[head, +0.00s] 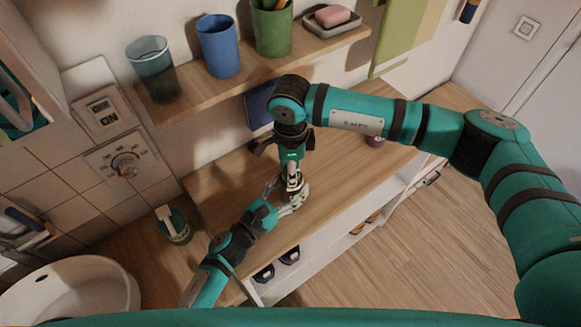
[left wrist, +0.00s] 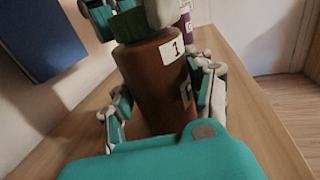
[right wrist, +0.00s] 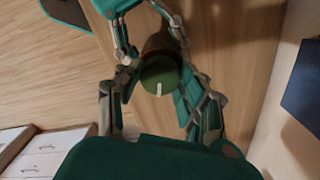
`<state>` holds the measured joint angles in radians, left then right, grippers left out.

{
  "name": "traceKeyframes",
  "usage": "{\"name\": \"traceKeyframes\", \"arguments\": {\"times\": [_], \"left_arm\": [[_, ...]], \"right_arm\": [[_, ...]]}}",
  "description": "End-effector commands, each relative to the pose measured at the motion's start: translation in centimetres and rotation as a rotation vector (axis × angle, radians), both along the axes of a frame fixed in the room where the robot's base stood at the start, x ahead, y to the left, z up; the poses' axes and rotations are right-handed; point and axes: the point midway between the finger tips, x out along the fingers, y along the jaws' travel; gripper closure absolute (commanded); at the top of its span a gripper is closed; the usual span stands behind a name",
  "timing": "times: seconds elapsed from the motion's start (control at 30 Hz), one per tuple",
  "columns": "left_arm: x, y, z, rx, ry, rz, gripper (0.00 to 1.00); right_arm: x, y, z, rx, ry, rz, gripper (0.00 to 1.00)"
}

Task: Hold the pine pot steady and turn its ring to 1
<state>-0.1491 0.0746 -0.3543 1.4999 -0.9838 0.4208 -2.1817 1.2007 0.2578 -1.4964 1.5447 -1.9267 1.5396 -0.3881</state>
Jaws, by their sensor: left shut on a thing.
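The pine pot (left wrist: 150,85) is a brown cylinder standing upright on the wooden top, with a green ring (left wrist: 128,24) at its upper end. A white label with a 1 (left wrist: 172,49) is on its upper side. In the right wrist view the green top (right wrist: 160,74) carries a white mark. My left gripper (head: 288,206) is shut on the brown body from the side. My right gripper (head: 293,186) points down from above, its fingers on both sides of the green ring; whether they press it is unclear. In the head view the grippers mostly hide the pot.
A purple pot (head: 375,141) stands farther right on the wooden top (head: 225,185). A wall shelf (head: 190,98) with cups and a soap dish is above. A white basin (head: 70,290) and a green-and-white item (head: 173,226) are at left.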

Motion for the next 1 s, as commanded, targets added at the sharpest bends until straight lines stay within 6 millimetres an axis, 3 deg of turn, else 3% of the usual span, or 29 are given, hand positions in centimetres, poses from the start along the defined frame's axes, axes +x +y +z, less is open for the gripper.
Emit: {"name": "traceKeyframes", "arguments": {"times": [0.03,0.17,0.57,1.0], "left_arm": [[-0.02,-0.01,-0.01,0.000,0.000,0.000,0.84],[-0.03,-0.02,-0.01,0.000,0.000,-0.001,0.84],[-0.04,-0.03,-0.02,0.000,0.000,-0.001,0.84],[-0.07,-0.05,-0.03,0.000,0.000,-0.002,0.84]], "right_arm": [[0.04,0.00,0.03,0.000,-0.001,0.000,0.76],[0.05,0.00,0.04,0.000,-0.002,0.000,0.93],[0.09,0.01,0.06,0.001,-0.002,-0.084,0.93],[0.16,0.01,0.09,0.001,-0.003,-0.452,0.93]]}}
